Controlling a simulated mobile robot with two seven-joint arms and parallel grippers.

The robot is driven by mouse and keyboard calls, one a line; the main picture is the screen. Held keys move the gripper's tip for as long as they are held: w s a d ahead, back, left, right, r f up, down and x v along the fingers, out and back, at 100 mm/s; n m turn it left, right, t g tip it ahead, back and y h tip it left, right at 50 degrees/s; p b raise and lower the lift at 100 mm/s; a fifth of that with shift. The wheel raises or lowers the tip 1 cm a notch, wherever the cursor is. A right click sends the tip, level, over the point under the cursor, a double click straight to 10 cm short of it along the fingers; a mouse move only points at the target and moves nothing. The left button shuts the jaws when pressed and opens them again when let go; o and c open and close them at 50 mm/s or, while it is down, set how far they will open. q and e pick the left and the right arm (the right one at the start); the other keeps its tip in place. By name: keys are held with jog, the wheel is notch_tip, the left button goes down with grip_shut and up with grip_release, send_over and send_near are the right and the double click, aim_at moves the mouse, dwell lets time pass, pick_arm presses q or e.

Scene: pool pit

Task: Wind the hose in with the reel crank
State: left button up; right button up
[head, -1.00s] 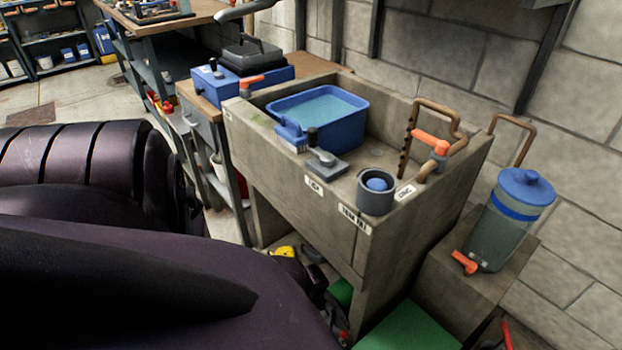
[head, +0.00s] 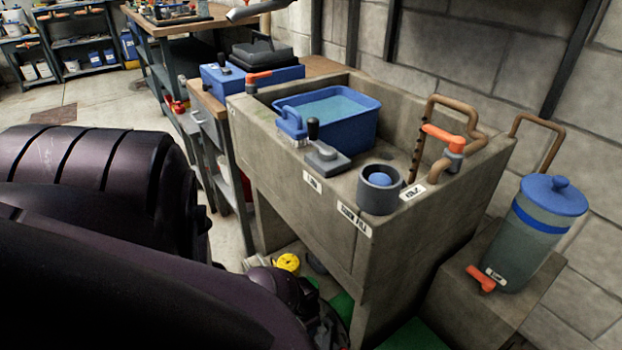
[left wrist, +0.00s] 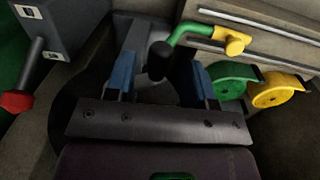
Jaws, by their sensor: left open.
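In the left wrist view, a green bent rod (left wrist: 188,30) with a black knob (left wrist: 160,59) looks like the crank. A yellow piece (left wrist: 235,42) sits at its other end. My left gripper (left wrist: 163,76) is open, and the knob shows between its two blue fingers; I cannot tell if they touch it. A green round part (left wrist: 233,80) and a yellow one (left wrist: 275,91) lie to the right; I cannot tell if either belongs to the reel. No hose is clear. The head view does not show the left fingers clearly. My right gripper is out of view.
A concrete sink (head: 290,190) holds a blue basin (head: 352,130) and a grey cup (head: 379,190). A blue-lidded container (head: 540,225) stands at right. A yellow thing (head: 288,262) lies under the sink. A red-tipped lever (left wrist: 22,98) is at left in the wrist view.

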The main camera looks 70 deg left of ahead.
pick_arm(q)
jog(key=shift+s+f, duration=0.1)
jog(key=shift+f, duration=0.6)
jog(key=shift+f+b, duration=0.1)
jog(key=shift+b, duration=0.2)
jog(key=c, duration=0.9)
jog(key=shift+w+r+p, duration=0.2)
jog(key=shift+w+p, duration=0.05)
jog(key=shift+p, duration=0.05)
